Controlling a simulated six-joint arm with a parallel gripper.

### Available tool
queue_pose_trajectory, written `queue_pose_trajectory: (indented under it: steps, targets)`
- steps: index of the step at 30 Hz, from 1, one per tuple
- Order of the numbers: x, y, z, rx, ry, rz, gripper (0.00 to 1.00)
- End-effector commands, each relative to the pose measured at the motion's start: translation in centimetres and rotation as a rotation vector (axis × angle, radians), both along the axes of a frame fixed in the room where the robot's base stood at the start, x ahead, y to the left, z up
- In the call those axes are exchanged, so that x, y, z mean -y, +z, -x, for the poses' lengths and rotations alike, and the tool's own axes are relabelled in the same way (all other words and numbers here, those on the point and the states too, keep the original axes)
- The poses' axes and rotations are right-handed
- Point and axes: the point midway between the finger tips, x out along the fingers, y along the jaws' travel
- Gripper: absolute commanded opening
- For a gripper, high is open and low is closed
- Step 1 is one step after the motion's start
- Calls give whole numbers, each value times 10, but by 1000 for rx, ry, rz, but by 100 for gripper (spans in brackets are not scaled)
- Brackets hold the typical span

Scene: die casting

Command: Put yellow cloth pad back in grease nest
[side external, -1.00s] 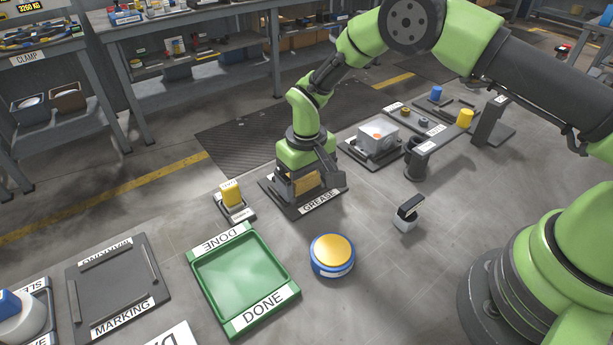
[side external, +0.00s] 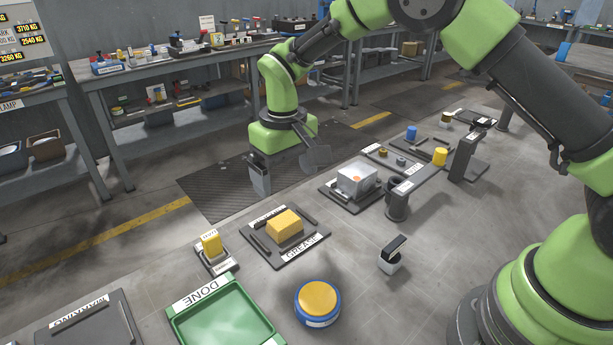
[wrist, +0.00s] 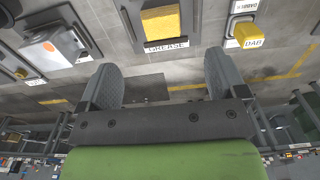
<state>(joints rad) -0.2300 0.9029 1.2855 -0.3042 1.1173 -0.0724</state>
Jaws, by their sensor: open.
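The yellow cloth pad (side external: 285,223) lies in the dark grease nest (side external: 262,243), between its raised rails, behind the GREASE label. Nothing touches it from above. In the wrist view the pad (wrist: 160,20) and the nest (wrist: 140,44) show at the top. My gripper (side external: 287,172) is raised above and behind the nest, clear of the pad. In the wrist view its two grey fingers stand wide apart with nothing between them (wrist: 164,78).
A small yellow block (side external: 211,243) sits on a labelled stand left of the nest. A green DONE tray (side external: 240,292) and a blue-and-yellow round button (side external: 318,300) are in front. A grey box (side external: 356,180) on a dark fixture stands right of the nest.

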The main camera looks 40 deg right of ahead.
Motion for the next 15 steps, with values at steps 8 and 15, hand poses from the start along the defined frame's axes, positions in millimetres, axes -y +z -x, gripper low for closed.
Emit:
queue_pose_trajectory:
  steps: [8, 15]
  targets:
    - [2, 15, 2, 18, -10, -9, 90]
    - [23, 104, 37, 150, -95, -81, 90]
